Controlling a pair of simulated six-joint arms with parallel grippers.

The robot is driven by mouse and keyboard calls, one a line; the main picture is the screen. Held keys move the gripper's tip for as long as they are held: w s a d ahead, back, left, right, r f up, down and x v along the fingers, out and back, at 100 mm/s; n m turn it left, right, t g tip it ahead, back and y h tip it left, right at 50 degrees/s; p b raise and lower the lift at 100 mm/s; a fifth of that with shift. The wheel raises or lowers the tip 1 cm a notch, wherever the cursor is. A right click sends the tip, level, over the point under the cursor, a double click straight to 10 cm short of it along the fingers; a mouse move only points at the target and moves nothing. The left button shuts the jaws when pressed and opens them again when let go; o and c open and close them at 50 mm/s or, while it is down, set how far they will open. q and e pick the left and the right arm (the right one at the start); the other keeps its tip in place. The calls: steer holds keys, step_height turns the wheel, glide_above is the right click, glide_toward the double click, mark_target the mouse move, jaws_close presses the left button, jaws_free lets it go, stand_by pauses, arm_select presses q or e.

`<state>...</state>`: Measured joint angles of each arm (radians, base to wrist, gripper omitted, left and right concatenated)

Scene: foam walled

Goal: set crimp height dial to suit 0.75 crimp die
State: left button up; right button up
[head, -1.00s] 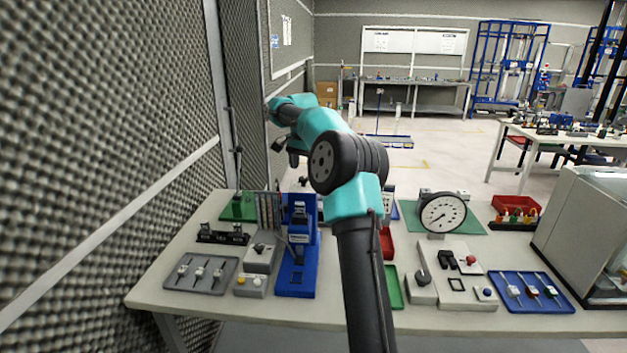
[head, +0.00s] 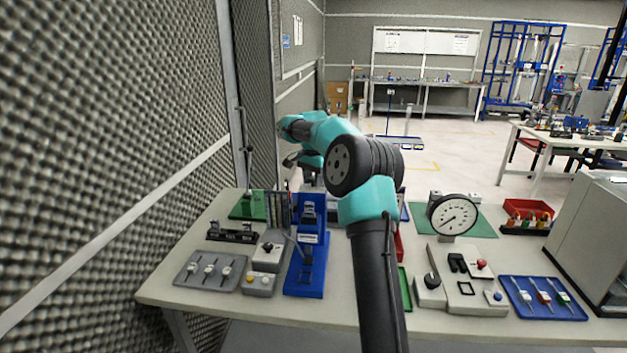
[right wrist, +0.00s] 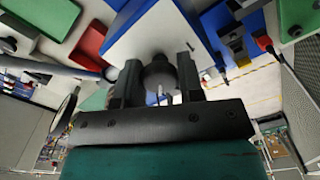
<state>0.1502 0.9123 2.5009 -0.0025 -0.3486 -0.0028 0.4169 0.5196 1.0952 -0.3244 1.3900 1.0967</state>
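In the right wrist view a dark round knob (right wrist: 160,74), which looks like the dial, sits on the face of a white and blue box (right wrist: 150,30). My right gripper (right wrist: 158,72) has one finger on each side of the knob. Whether the fingers press on it is unclear. No marking on the dial is legible. In the head view my right arm crosses the middle and hides most of that box and the fingers. A blue press (head: 306,262) stands left of the arm. The 0.75 die cannot be made out. My left gripper does not show.
Right of the arm stand a round gauge (head: 453,216), a grey fixture (head: 470,300) with a lever, and a blue tray (head: 545,312). A grey tray (head: 190,280) and button box (head: 260,285) lie left. A foam wall (head: 110,150) bounds the left side.

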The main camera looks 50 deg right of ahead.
steer(key=c, duration=0.4)
steer(key=shift+n, duration=0.5)
steer(key=n, duration=0.3)
steer(key=shift+n, duration=2)
steer(key=o, duration=0.9)
steer(key=shift+o, duration=0.2)
steer(key=shift+r, duration=0.1)
